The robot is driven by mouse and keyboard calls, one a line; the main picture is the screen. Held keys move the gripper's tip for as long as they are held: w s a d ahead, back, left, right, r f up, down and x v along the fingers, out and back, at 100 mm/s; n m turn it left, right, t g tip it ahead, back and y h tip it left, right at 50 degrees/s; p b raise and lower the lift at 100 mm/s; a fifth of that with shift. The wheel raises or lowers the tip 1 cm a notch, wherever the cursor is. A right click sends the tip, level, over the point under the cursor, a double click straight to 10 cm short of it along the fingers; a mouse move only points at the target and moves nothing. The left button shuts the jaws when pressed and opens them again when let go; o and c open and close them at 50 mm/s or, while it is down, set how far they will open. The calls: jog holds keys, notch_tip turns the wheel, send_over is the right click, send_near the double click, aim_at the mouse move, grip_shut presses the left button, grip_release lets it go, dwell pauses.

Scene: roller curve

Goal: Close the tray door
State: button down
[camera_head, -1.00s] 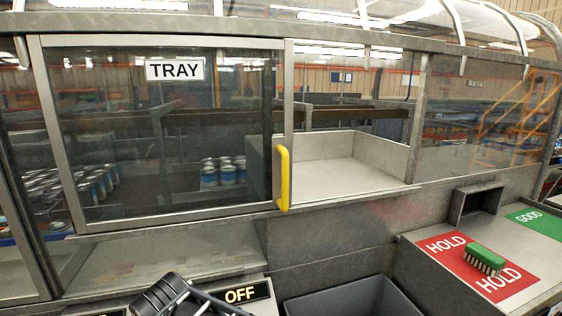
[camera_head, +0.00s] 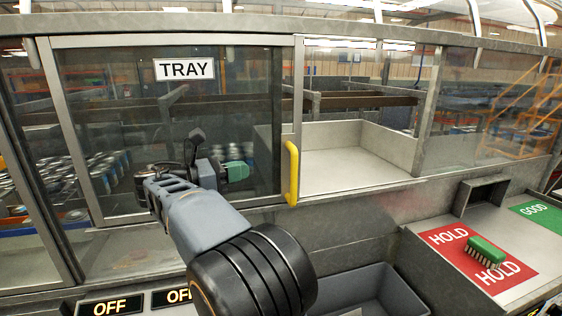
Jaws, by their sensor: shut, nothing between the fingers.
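The tray door (camera_head: 180,120) is a framed clear sliding panel with a TRAY label. It stands to the left, leaving the bay (camera_head: 350,165) at its right open. A yellow upright handle (camera_head: 292,172) is on the door's right edge. My gripper (camera_head: 240,171), with green at its tip, is in front of the door glass, left of the handle and apart from it. It is shut and empty. My arm hides the lower part of the door.
Several cans stand behind the glass at left. A green brush (camera_head: 487,252) lies on the red HOLD area (camera_head: 505,272), with a green GOOD area (camera_head: 540,220) behind it. A grey bin (camera_head: 375,290) is below the bay. OFF panels (camera_head: 110,306) are at the lower left.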

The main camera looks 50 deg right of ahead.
aim_at(282, 163)
jog(key=p+x, duration=0.2)
jog(key=x, duration=0.9)
jog(key=shift+f, duration=0.1)
